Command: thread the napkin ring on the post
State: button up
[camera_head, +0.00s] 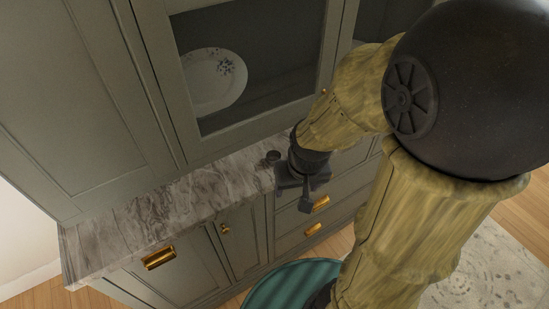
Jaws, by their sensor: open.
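A small dark round object (273,157) sits on the marble counter near its right visible end, close beside my gripper. It could be the napkin ring or part of the post; it is too small to tell. My gripper (292,193) is open, pointing down at the counter's front edge, just right of and nearer than the small object. I see nothing held between its fingers, though the view there is small and dark. No post can be made out clearly; my arm hides the counter to the right.
The grey marble counter (150,222) is bare to the left. A cabinet with a glass door (250,60) rises behind it, with a patterned plate (212,82) inside. Drawers with brass handles (158,257) are below. A teal striped round thing (290,288) and a pale rug (490,270) lie low in front.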

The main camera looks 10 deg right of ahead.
notch_tip(320, 180, down, 7)
jog(key=m+g+y+b, duration=0.25)
jog(key=m+y, duration=0.45)
jog(key=m, duration=0.7)
jog(key=w+d+m+t+y+b, duration=0.2)
jog(key=w+d+m+t, duration=0.7)
jog(key=m, duration=0.4)
jog(key=shift+w+d+r+t+b, duration=0.3)
jog(key=shift+d+r+t+b, duration=0.1)
jog(key=shift+d+t, duration=0.2)
jog(key=p, duration=0.1)
send_near(270, 153)
jog(key=shift+w+a+f, duration=0.1)
jog(key=shift+w+a, duration=0.1)
jog(key=shift+a, duration=0.3)
jog(key=shift+w+a+f, duration=0.1)
jog(key=shift+w+a, duration=0.05)
jog(key=shift+a, duration=0.4)
jog(key=shift+w+a+f, duration=0.2)
jog(key=shift+w+a, duration=0.05)
jog(key=shift+w, duration=0.05)
